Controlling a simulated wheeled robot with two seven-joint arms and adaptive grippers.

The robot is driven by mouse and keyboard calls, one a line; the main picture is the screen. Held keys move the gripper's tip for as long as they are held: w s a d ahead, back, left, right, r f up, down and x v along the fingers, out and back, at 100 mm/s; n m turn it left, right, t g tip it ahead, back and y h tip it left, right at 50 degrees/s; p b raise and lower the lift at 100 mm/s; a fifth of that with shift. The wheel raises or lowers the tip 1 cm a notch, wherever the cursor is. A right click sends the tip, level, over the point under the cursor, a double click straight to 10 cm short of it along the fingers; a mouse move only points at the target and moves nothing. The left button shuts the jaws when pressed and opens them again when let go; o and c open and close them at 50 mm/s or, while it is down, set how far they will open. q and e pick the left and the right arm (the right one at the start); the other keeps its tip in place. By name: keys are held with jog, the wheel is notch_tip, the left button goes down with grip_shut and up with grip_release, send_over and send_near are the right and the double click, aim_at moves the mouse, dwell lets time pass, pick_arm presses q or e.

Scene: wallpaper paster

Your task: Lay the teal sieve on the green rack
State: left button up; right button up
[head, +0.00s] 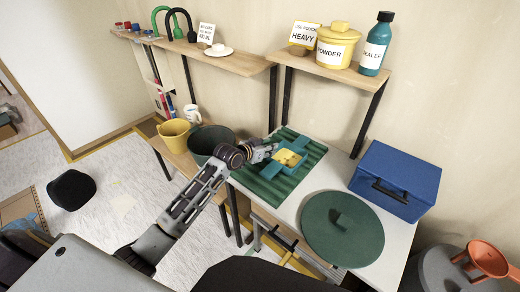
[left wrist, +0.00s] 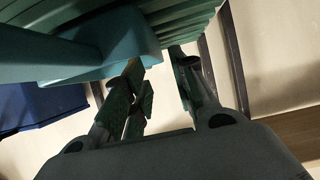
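The teal sieve (head: 301,143) lies on the green rack (head: 314,158) in the head view, with a yellow patch showing in its middle. My left gripper (head: 273,150) is at the sieve's left side, just over the rack. In the left wrist view the fingers of my left gripper (left wrist: 160,88) stand apart with a gap between them. A teal part of the sieve (left wrist: 120,38) is close above the fingers there, and the ridged rack (left wrist: 185,18) shows behind it. I see nothing held. My right gripper is out of view.
A round green lid (head: 335,238) lies on the white table (head: 290,207) in front of the rack. A blue box (head: 400,175) stands to the right. A dark green pot (head: 208,138) and a yellow jug (head: 174,136) stand to the left. Shelves (head: 335,73) with containers are behind.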

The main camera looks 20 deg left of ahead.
pick_arm(q)
jog(key=v, duration=0.2)
jog(key=shift+s+a+r, duration=0.15)
jog(key=shift+s, duration=0.2)
jog(key=shift+v, duration=1.05)
jog(key=shift+s+a+r, duration=0.1)
jog(key=shift+s+r, duration=0.05)
jog(key=shift+s, duration=0.15)
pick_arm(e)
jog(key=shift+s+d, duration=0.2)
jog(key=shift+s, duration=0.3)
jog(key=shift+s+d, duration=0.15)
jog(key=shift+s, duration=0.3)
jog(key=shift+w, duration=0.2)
